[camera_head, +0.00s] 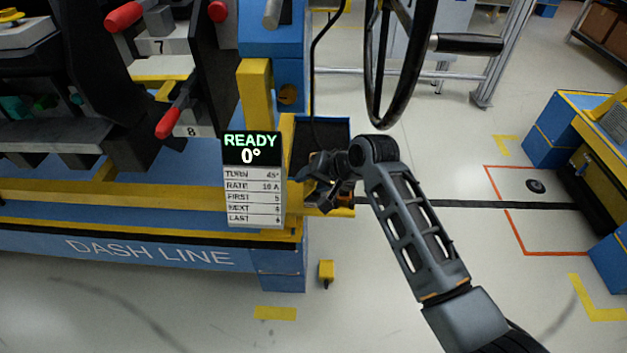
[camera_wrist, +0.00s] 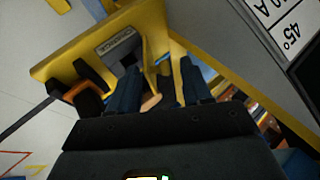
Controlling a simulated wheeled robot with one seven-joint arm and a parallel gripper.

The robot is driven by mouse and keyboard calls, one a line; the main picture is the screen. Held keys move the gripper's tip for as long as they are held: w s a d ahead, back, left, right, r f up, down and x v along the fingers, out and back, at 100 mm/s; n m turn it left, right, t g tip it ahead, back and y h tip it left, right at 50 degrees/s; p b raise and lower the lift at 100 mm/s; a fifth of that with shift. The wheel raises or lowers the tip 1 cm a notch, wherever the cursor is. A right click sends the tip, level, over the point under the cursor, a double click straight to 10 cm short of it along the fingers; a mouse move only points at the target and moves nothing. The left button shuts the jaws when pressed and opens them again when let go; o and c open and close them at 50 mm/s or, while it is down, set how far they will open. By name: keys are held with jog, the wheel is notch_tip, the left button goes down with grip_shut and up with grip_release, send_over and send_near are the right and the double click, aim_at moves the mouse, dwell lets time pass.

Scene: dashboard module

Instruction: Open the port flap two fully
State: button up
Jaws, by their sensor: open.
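My gripper (camera_head: 326,190) is at the yellow housing beside the display board in the head view, with my arm coming in from the lower right. In the wrist view its two dark blue fingers (camera_wrist: 158,82) are apart. A thin upright yellow plate (camera_wrist: 148,65) and a small tan piece (camera_wrist: 151,102) show between them; contact cannot be told. The yellow housing (camera_wrist: 75,55) carries a grey label (camera_wrist: 116,46) too blurred to read. An orange and black part (camera_wrist: 84,97) sits left of the fingers. I cannot tell which part is port flap two.
The display board (camera_head: 253,180) reads READY and 0°, close left of my gripper. A black steering wheel (camera_head: 372,70) hangs above. The blue and yellow line frame (camera_head: 150,245) runs left. Open floor (camera_head: 450,160) lies to the right.

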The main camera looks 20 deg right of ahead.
grip_shut()
jog(key=shift+a+r+p, duration=0.2)
jog(key=shift+r+p, duration=0.1)
jog(key=shift+p, duration=0.4)
jog(key=shift+w+a+r+g+h+p, duration=0.2)
jog(key=shift+a+g+h+p, duration=0.3)
jog(key=shift+p, duration=0.65)
jog(key=shift+w+a+f+n+h+p, duration=0.2)
jog(key=shift+a+n+h+p, duration=0.1)
jog(key=shift+h+p, duration=0.45)
grip_release()
jog(key=shift+d, duration=0.1)
jog(key=p+v, duration=0.1)
jog(key=v, duration=0.6)
jog(key=shift+r+p, duration=0.3)
jog(key=shift+r, duration=0.05)
